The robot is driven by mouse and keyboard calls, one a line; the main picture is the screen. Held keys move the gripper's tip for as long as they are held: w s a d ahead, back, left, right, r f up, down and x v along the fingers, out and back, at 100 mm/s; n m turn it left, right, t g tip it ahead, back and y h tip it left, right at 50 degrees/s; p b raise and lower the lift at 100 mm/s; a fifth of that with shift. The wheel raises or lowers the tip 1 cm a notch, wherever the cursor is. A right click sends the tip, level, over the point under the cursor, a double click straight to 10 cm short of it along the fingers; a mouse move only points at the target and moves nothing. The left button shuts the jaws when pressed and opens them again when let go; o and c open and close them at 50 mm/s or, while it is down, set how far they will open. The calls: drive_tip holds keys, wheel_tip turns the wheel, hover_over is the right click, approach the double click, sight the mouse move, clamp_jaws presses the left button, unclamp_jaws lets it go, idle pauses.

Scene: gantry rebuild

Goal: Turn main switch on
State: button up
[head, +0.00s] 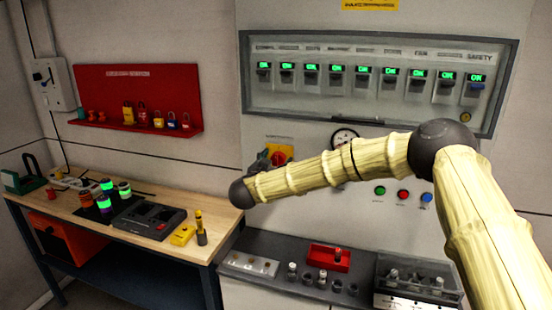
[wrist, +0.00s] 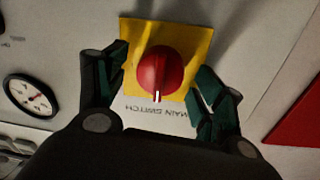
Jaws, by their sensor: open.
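The main switch is a round red knob (wrist: 160,72) on a yellow square plate (wrist: 196,38), with the label "MAIN SWITCH" upside down in the wrist view. A white mark on the knob points toward the label. My gripper (wrist: 162,82) is open, with one dark green finger on each side of the knob and a visible gap to each. I cannot tell how deep the fingertips reach past the knob. In the head view the knob (head: 279,155) and plate (head: 284,144) show behind my arm, partly hidden by it and the gripper (head: 262,158).
A breaker panel (head: 370,112) with a row of green "ON" displays is above. A gauge (head: 343,136) is right of the switch, partly behind my arm. Push buttons (head: 403,194) are lower right. A workbench (head: 205,248) with padlocks and tools stands left; a grey ledge (head: 240,243) is below.

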drive_tip(key=shift+w+d+f, duration=0.1)
drive_tip(key=shift+w+d, duration=0.05)
drive_tip(key=shift+w, duration=0.2)
drive_tip(key=c, duration=1)
